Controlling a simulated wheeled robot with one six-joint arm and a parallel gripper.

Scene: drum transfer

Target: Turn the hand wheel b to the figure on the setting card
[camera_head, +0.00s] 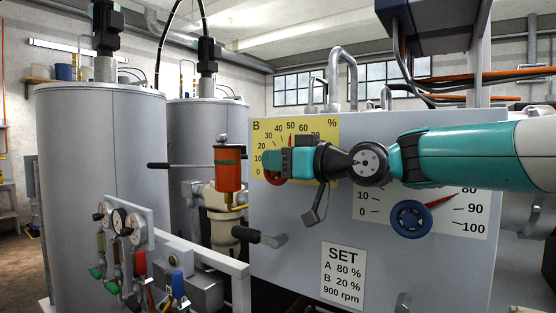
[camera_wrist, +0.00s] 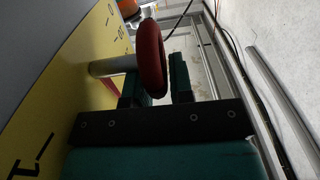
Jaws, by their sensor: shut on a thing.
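The red hand wheel b (camera_head: 272,179) sits on the yellow dial plate B (camera_head: 328,129), mostly hidden behind my gripper (camera_head: 270,163). A red pointer above it stands near 50 on the % scale. In the wrist view the red wheel (camera_wrist: 152,50) stands out from the yellow plate on a pale shaft, and its rim lies between my two dark green fingers (camera_wrist: 158,82). My gripper is shut on this rim. The setting card (camera_head: 343,275) on the grey cabinet reads SET, A 80 %, B 20 %, 900 rpm.
A blue wheel (camera_head: 411,221) sits on a white dial (camera_head: 470,225) right of and below my gripper, its pointer near 80. An orange cylinder (camera_head: 229,168) and a black-handled lever (camera_head: 259,237) are left of the cabinet. Large tanks (camera_head: 75,190) stand at far left.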

